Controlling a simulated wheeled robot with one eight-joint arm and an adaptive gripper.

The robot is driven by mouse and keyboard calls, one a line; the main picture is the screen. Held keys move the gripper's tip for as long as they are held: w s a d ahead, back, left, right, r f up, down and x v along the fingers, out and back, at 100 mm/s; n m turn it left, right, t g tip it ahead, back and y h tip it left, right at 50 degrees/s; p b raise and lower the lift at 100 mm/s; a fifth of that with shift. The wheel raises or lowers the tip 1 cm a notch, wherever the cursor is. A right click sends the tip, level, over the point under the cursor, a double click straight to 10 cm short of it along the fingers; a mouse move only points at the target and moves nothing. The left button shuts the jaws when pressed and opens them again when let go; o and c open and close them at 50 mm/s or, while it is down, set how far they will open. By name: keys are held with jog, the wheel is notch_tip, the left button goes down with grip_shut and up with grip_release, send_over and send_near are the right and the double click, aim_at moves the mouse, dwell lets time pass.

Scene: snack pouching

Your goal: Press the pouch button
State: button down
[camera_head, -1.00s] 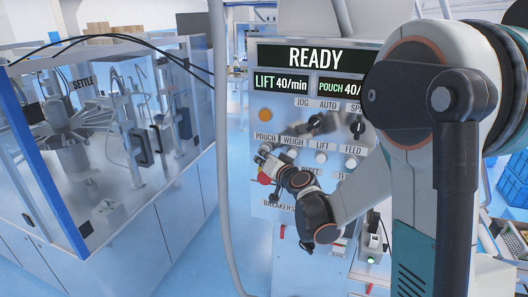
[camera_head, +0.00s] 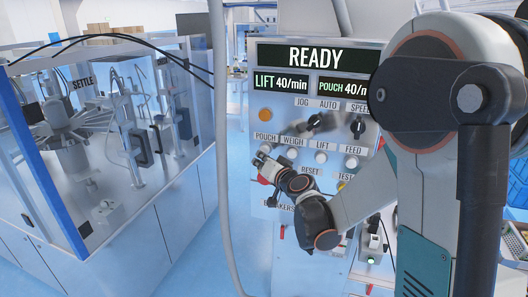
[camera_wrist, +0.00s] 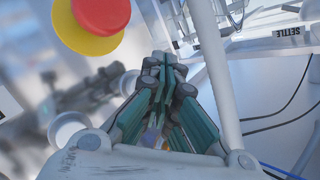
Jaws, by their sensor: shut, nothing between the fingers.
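The pouch button (camera_head: 266,148) is a pale round button under the POUCH label on the grey control panel (camera_head: 330,110). In the head view my gripper (camera_head: 259,158) is just below and left of it, overlapping its lower edge; I cannot tell if they touch. In the wrist view my gripper (camera_wrist: 165,65) is shut and empty, its fingertips close to a white round button that is partly hidden. The display above reads READY.
A red stop button on a yellow base (camera_wrist: 95,25) is close to my gripper. The weigh (camera_head: 292,153), lift (camera_head: 321,158) and feed (camera_head: 351,162) buttons are in the same row. A pale vertical tube (camera_head: 221,150) hangs left of the panel.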

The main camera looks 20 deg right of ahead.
jog(key=s+a, duration=0.1)
jog(key=s, duration=0.1)
jog(key=s+a, duration=0.2)
jog(key=shift+b, duration=0.3)
dwell(0.3)
dwell(0.4)
jog(key=s+a+f+n+g+b, duration=0.2)
jog(key=s+f+g+b, duration=0.15)
jog(key=s, duration=0.35)
jog(key=s+a+f+n+g+b, duration=0.25)
jog(key=s+b, duration=0.25)
jog(key=s, duration=0.3)
jog(key=s+d+f+g+h+b, duration=0.1)
jog(key=s+d+f+b, duration=0.1)
jog(key=s+f, duration=0.3)
jog(key=s+d+f+n+g+h+b, duration=0.1)
jog(key=s+d+f+g+b, duration=0.1)
jog(key=s, duration=0.9)
jog(key=shift+s+d+f+h+b, duration=0.35)
jog(key=shift+d+f+b, duration=0.4)
jog(key=shift+f+b, duration=0.8)
